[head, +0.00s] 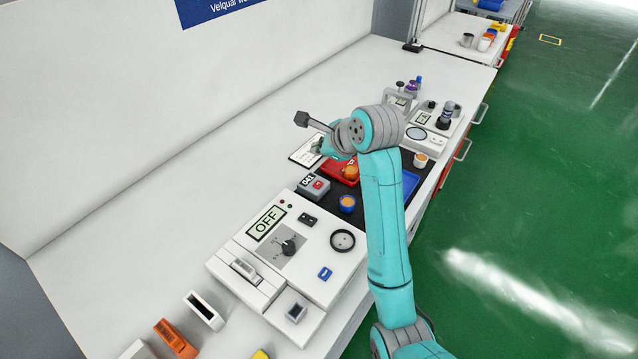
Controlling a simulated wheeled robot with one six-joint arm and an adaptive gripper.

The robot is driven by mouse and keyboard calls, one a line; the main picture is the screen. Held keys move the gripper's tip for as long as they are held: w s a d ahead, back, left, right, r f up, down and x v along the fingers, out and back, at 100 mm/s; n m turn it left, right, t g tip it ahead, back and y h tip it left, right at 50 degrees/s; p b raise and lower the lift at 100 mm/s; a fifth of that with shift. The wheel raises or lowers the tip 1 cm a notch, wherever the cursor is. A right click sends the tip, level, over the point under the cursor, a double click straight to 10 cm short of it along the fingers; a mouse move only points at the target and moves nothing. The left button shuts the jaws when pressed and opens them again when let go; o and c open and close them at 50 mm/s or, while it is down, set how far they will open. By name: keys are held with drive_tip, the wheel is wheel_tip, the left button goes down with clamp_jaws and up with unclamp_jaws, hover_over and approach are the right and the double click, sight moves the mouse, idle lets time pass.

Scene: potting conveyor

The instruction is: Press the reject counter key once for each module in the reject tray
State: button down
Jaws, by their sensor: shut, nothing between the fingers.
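The reject counter is a small grey box (314,187) with a small display and a red key (318,184). It stands on the dark mat in the middle of the bench. The display digits are too small to read surely. The red reject tray (335,170) lies just behind it, partly hidden by my arm. One orange-topped module (351,172) shows in it; others may be hidden. My gripper (318,146) is above the far left side of the tray, beyond the counter and apart from the key. It is shut and empty; its fingertips are hard to make out.
A blue-bodied module (347,204) stands on the mat right of the counter. A blue tray (411,184) is behind my arm. A white panel (322,250) with an OFF display and dial is in front. Instruments (445,118) stand at the back.

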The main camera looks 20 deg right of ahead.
sight(319, 185)
drive_tip(key=shift+f, duration=4.45)
drive_tip(key=shift+f, duration=0.1)
drive_tip(key=shift+f, duration=0.3)
drive_tip(key=shift+f, duration=0.35)
drive_tip(key=shift+r, duration=0.8)
